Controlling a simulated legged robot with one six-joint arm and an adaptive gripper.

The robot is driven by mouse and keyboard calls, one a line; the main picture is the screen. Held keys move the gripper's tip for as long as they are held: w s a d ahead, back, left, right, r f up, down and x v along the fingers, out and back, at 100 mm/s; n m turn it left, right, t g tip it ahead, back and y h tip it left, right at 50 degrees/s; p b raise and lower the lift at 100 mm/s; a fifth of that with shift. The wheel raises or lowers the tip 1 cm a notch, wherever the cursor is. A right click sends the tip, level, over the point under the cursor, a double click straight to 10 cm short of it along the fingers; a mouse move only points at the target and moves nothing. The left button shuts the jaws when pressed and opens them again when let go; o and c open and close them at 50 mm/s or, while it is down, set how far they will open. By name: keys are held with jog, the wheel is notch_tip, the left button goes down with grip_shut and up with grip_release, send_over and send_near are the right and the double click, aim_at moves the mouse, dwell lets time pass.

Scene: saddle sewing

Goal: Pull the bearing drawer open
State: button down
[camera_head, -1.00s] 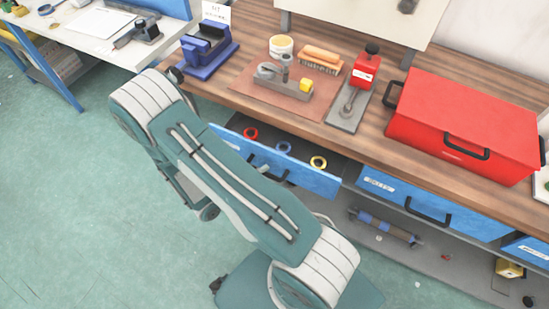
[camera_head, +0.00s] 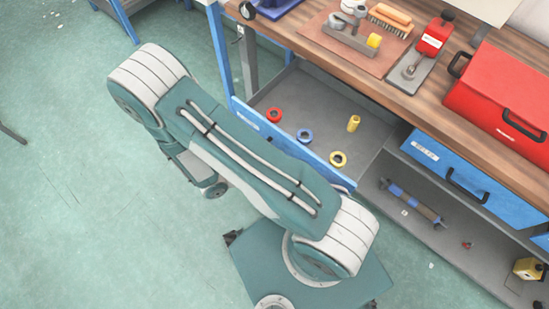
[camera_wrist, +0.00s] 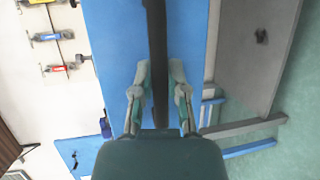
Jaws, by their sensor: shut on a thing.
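The bearing drawer (camera_head: 312,98) is pulled well out from under the wooden bench in the head view. Inside its grey tray lie a red ring (camera_head: 273,115), a blue ring (camera_head: 304,135), a yellow ring (camera_head: 338,159) and a small upright yellow cylinder (camera_head: 353,123). Its blue front (camera_head: 262,132) is partly hidden behind my arm. In the wrist view, a dark bar handle (camera_wrist: 157,35) runs along the blue drawer front (camera_wrist: 112,40). My gripper (camera_wrist: 160,88) has a finger on each side of this handle and is shut on it. The head view hides my gripper behind my arm.
A closed blue drawer (camera_head: 470,180) sits to the right, above a grey shelf with a blue-grey roller (camera_head: 412,203). A red toolbox (camera_head: 505,95) and small tools stand on the bench (camera_head: 395,95).

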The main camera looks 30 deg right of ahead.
jog(key=shift+s+d+f, duration=0.1)
jog(key=shift+d+f, duration=0.05)
jog(key=shift+d, duration=0.05)
jog(key=shift+a, duration=0.2)
jog(key=c, duration=0.6)
grip_release()
jog(key=shift+a, duration=0.15)
jog(key=shift+c, duration=0.2)
jog(key=a+r, duration=0.2)
jog(key=a, duration=0.9)
jog(key=shift+a, duration=0.4)
jog(key=shift+r, duration=0.1)
